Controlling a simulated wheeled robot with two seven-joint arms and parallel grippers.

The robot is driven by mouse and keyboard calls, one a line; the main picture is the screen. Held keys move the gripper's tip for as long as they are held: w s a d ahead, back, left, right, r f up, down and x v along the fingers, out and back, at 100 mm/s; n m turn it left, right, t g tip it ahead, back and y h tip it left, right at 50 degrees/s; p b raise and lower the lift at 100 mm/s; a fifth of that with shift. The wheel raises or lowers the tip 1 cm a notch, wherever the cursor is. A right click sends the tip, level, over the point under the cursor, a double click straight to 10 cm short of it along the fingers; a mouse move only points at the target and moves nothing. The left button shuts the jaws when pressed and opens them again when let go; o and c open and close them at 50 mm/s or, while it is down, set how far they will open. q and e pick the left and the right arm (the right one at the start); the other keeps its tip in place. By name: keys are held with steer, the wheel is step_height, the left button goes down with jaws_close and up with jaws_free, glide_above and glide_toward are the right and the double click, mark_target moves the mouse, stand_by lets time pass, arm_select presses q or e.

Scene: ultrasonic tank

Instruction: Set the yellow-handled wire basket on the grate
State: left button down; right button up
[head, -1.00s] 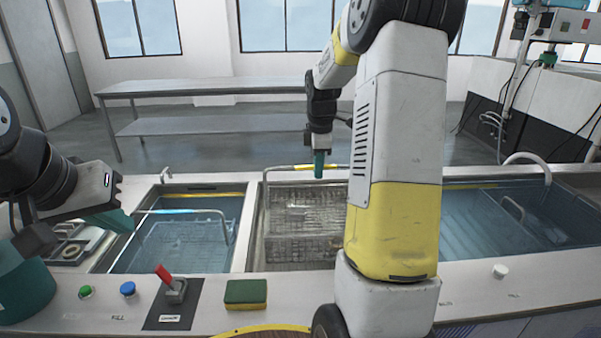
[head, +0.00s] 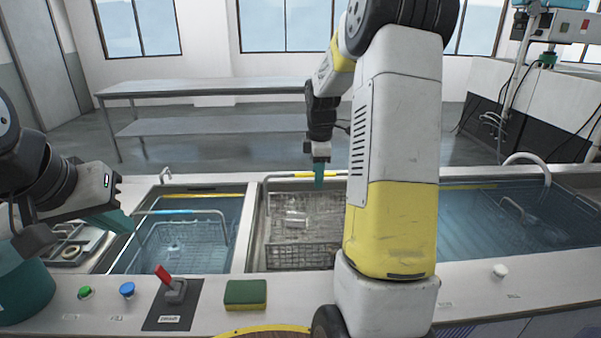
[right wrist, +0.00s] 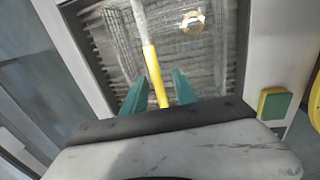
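The yellow-handled wire basket (head: 300,256) is down in the middle tank, with a shiny metal part (head: 297,218) in it. Its handle (head: 282,178) spans the top of the tank. My right gripper (head: 318,180) is at the handle. In the right wrist view, the yellow handle (right wrist: 154,75) runs between the spread teal fingers of this gripper (right wrist: 158,88), with a gap on the right side.
A blue-handled basket (head: 185,240) sits in the left tank. The right tank (head: 480,225) holds bluish liquid. A sponge (head: 246,294), red lever (head: 165,275) and buttons are on the front ledge. The sponge also shows in the right wrist view (right wrist: 275,104).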

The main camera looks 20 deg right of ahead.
step_height(320, 180, up, 11)
steer(key=s, duration=0.2)
steer(key=s+a+r+m+t+y, duration=0.15)
steer(key=s+a+r+m, duration=0.35)
steer(key=s+a+m, duration=0.5)
steer(key=s+a+f+m+t, duration=0.1)
steer(key=s+a+m, duration=0.1)
steer(key=s, duration=0.5)
steer(key=s+a+f+m+t+y, duration=0.1)
steer(key=s+a+f+m+t, duration=0.1)
steer(key=s, duration=0.5)
steer(key=shift+s+a, duration=0.25)
steer(key=shift+s, duration=0.05)
